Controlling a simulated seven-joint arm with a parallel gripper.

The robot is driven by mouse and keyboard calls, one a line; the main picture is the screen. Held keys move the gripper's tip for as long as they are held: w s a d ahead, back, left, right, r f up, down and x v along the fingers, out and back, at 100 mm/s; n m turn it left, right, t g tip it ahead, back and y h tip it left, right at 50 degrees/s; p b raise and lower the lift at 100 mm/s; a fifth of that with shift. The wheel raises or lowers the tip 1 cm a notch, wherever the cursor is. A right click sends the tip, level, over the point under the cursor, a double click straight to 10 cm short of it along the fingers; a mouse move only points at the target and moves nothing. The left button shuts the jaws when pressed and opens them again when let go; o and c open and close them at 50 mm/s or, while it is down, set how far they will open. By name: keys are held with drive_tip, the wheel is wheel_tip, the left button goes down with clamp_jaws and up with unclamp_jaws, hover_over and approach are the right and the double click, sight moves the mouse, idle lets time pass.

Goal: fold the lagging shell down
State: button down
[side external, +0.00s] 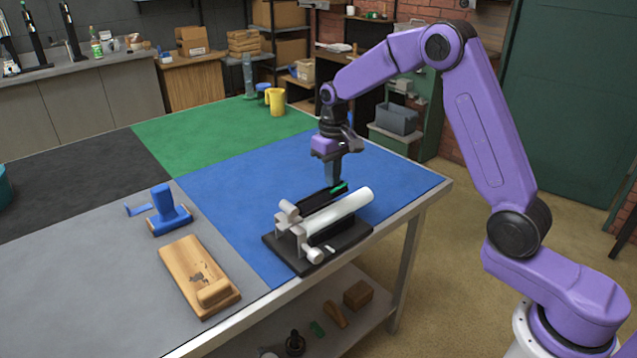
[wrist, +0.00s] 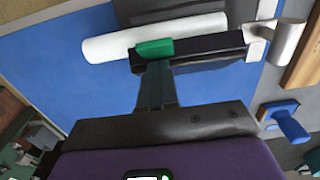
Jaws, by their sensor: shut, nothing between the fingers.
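A fixture with a black base (side external: 349,240) stands on the blue mat and carries a white pipe (side external: 345,207). The dark lagging shell (side external: 313,203) lies along the pipe's far side, with a green tab (side external: 339,188) near one end. The top of the pipe is uncovered. In the wrist view the shell (wrist: 208,46), green tab (wrist: 153,48) and pipe (wrist: 110,46) show beyond the fingers. My gripper (side external: 332,184) points down beside the tab, fingers together and empty. In the wrist view its fingertips (wrist: 156,66) are close to the tab; contact cannot be told.
Grey clamp-like end pieces (side external: 302,232) stand at the fixture's near end. A wooden block board (side external: 199,278) and a blue tool (side external: 168,211) lie on the grey mat to the left. A yellow mug (side external: 276,102) stands at the back. The blue mat is otherwise mostly clear.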

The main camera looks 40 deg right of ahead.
wheel_tip(320, 180, up, 8)
idle(1.0)
drive_tip(key=shift+a, duration=0.1)
drive_tip(key=s+a+n, duration=0.3)
drive_tip(key=s+a, duration=0.1)
drive_tip(key=s, duration=0.5)
drive_tip(key=s+a+n, duration=0.3)
drive_tip(key=s+a, duration=0.2)
drive_tip(key=s, duration=0.3)
drive_tip(key=s+d+f+n, duration=0.1)
drive_tip(key=s+d+n, duration=0.1)
drive_tip(key=s, duration=0.8)
drive_tip(key=s+d+f+n, duration=0.2)
drive_tip(key=s+d+n, duration=0.1)
drive_tip(key=s, duration=0.8)
drive_tip(key=shift+n, duration=0.8)
